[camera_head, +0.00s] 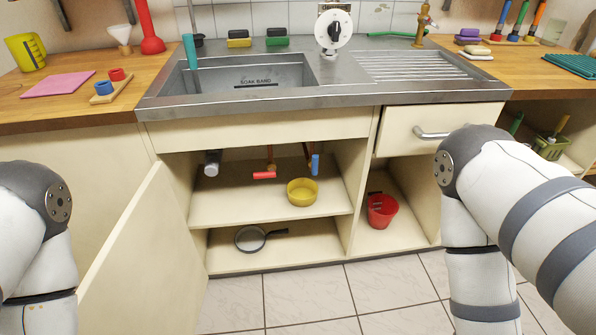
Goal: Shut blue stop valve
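The blue stop valve handle (315,165) is inside the open sink cabinet (358,170), under the right part of the sink. Its blue lever stands upright, next to a short copper-coloured pipe. To its left a red valve handle (264,175) lies level across the foot of another copper pipe. My left and right arms show at the two sides of the view. Both grippers are outside the picture, and nothing of mine is near the blue handle.
The cabinet door (140,265) stands open at the left. A yellow bowl (302,192) sits on the shelf just below the blue handle. A grey drain pipe (212,163) hangs at the left. A pan (251,238) and red bucket (381,209) stand lower.

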